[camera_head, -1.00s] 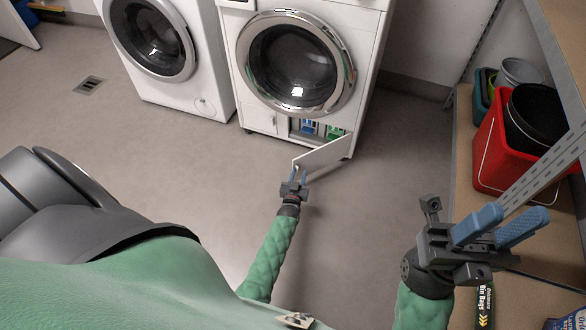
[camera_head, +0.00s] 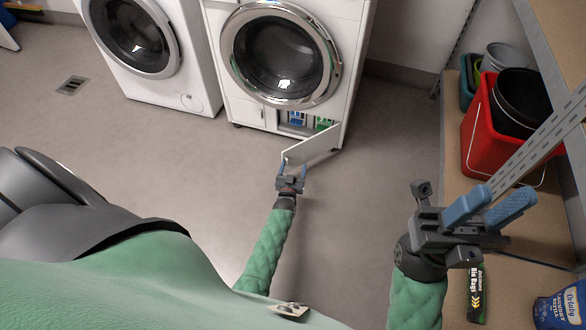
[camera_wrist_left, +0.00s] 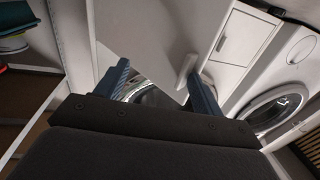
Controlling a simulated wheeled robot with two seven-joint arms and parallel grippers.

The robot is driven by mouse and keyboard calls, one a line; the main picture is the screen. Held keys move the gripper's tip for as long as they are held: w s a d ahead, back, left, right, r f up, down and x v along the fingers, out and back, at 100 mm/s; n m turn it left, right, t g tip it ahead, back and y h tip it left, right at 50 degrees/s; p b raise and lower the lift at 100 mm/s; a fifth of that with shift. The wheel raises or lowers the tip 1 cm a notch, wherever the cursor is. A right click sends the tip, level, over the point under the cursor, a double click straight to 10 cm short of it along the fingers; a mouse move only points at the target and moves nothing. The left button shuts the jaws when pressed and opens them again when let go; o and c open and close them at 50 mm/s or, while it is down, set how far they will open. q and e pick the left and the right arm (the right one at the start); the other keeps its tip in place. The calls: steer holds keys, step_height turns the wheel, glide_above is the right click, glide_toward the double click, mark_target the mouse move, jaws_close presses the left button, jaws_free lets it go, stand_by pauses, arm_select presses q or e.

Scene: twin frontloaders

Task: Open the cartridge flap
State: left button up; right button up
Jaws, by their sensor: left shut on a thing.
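The white cartridge flap (camera_head: 312,147) stands swung out from the lower front of the right washing machine (camera_head: 222,60). Its free edge points toward me. Behind it the compartment shows a blue cartridge (camera_head: 297,118) and a green cartridge (camera_head: 324,124). My left gripper (camera_head: 291,170) is shut on the flap at its free edge. In the left wrist view the flap (camera_wrist_left: 150,45) lies between the fingers, with a small raised piece on it near the right finger. My right gripper (camera_head: 490,205) is open and empty, with its fingers apart, in front of the shelf at the right.
A second frontloader (camera_head: 150,85) stands at the left. A shelf (camera_head: 450,130) on the right holds a red bucket (camera_head: 475,150), a black bin (camera_head: 522,100), bin bags (camera_head: 477,295) and a blue packet (camera_head: 565,308). The floor (camera_head: 375,170) between machine and shelf is clear.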

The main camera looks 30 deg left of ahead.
arm_select(q)
steer(key=shift+w+d+r, duration=0.15)
steer(key=shift+w+d, duration=0.1)
steer(key=shift+d, duration=0.1)
steer(key=shift+c, duration=0.4)
steer(key=shift+s+d, duration=0.15)
steer(key=shift+s, duration=0.4)
steer(key=shift+c, duration=1.4)
steer(key=p+v, duration=0.1)
steer(key=v, duration=0.5)
steer(key=shift+s+p, duration=0.1)
steer(key=shift+p, duration=0.25)
steer(key=shift+c, duration=0.5)
steer(key=shift+s, duration=0.5)
steer(key=shift+a, duration=0.2)
steer(key=shift+c, duration=0.2)
